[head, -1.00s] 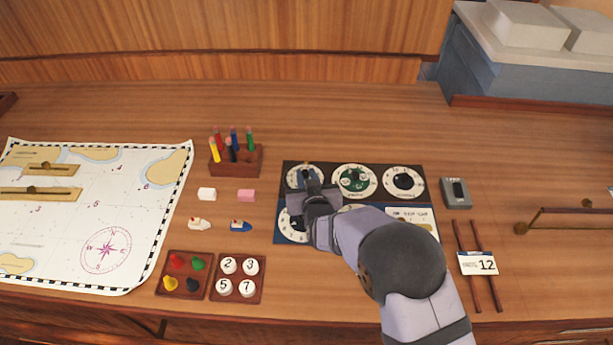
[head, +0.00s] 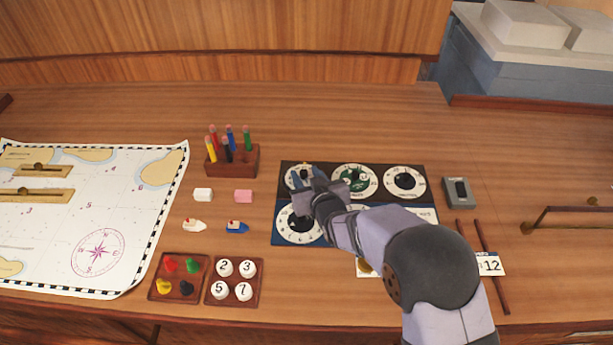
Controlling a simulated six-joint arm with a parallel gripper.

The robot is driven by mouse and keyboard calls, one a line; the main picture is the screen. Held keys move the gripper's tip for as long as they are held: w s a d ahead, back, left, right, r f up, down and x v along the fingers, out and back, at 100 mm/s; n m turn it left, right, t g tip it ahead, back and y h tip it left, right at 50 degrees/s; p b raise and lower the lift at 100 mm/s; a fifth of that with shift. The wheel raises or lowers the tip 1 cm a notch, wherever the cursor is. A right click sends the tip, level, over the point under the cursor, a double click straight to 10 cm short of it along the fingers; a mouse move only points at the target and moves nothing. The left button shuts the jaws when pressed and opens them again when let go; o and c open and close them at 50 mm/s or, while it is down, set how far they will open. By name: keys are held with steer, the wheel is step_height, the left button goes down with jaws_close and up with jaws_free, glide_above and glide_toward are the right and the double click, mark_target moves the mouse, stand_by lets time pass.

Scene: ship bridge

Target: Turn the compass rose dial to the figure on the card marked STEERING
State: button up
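My gripper (head: 307,182) is over the upper-left dial (head: 290,177) of the dial panel (head: 380,200). Its fingers and wrist hide much of that dial; I cannot tell whether they touch its knob. The upper-middle dial (head: 354,181) has a green centre, and the upper-right dial (head: 404,182) has a dark knob. A lower-left dial (head: 299,226) shows below my gripper. I cannot make out which dial bears the compass rose. A white card (head: 489,264) reading 12 lies at the right, partly behind my arm; its heading is unreadable. Another pale card (head: 363,271) is mostly hidden.
Two thin rods (head: 493,280) lie by the 12 card. A grey switch box (head: 457,193) stands right of the panel. Left are a pen holder (head: 232,161), small blocks, toy boats, two trays (head: 236,299) and a chart (head: 130,215). The desk behind the panel is clear.

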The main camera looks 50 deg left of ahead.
steer(key=shift+d, duration=0.2)
steer(key=shift+b+v, duration=1.35)
steer(key=shift+v, duration=2.2)
